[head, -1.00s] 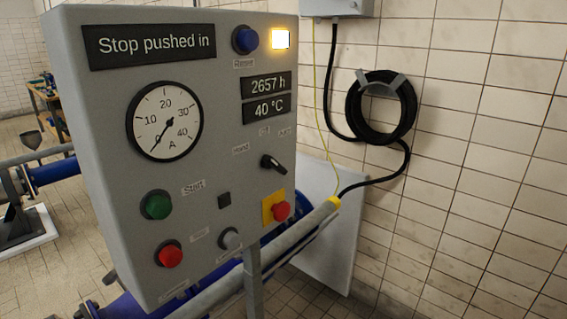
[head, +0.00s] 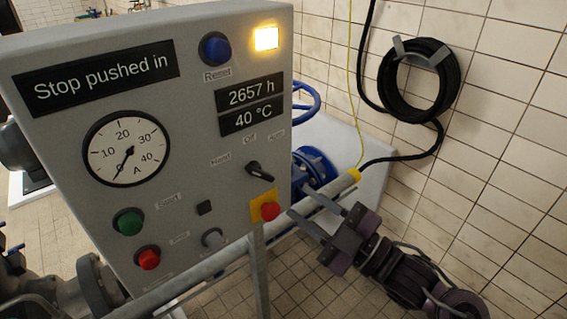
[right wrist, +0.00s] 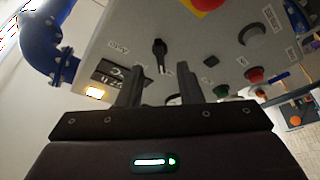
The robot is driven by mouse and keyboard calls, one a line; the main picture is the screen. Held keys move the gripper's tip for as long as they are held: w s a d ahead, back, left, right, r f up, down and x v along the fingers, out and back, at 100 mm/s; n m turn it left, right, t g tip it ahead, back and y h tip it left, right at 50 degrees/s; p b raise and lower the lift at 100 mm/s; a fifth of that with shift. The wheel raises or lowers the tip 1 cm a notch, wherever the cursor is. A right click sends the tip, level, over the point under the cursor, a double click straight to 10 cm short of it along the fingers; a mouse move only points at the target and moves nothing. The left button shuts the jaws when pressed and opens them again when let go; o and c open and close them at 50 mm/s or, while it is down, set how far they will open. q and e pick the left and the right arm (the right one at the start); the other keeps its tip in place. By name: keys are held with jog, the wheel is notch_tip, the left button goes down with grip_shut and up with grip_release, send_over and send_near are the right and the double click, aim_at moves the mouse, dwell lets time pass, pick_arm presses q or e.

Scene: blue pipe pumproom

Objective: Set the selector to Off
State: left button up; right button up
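The selector (head: 260,171) is a black knob on the grey panel (head: 190,100), under the labels Hand, Off and Auto. In the head view its handle slants from upper left, on the Hand side, to lower right; its exact setting is hard to read. My right gripper (head: 312,203) is open and empty, to the right of and below the selector, beside the panel's right edge. In the right wrist view the selector (right wrist: 160,55) appears between the two open fingers (right wrist: 160,72), apart from them, with the panel upside down. My left gripper is not in view.
A red stop button on a yellow plate (head: 265,207) sits just below the selector, close to my right gripper. A grey pipe (head: 215,260) runs below the panel. A blue handwheel (head: 308,100) is behind it. A black hose coil (head: 418,80) hangs on the tiled wall.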

aim_at(264, 177)
jog(key=shift+n, duration=0.4)
jog(key=w+a+r+p, duration=0.2)
jog(key=a, duration=0.1)
jog(key=w+a+r+p, duration=0.1)
jog(key=a, duration=0.1)
jog(key=shift+a+r, duration=0.2)
jog(key=shift+w+a, duration=0.4)
jog(key=shift+a, duration=0.2)
grip_shut()
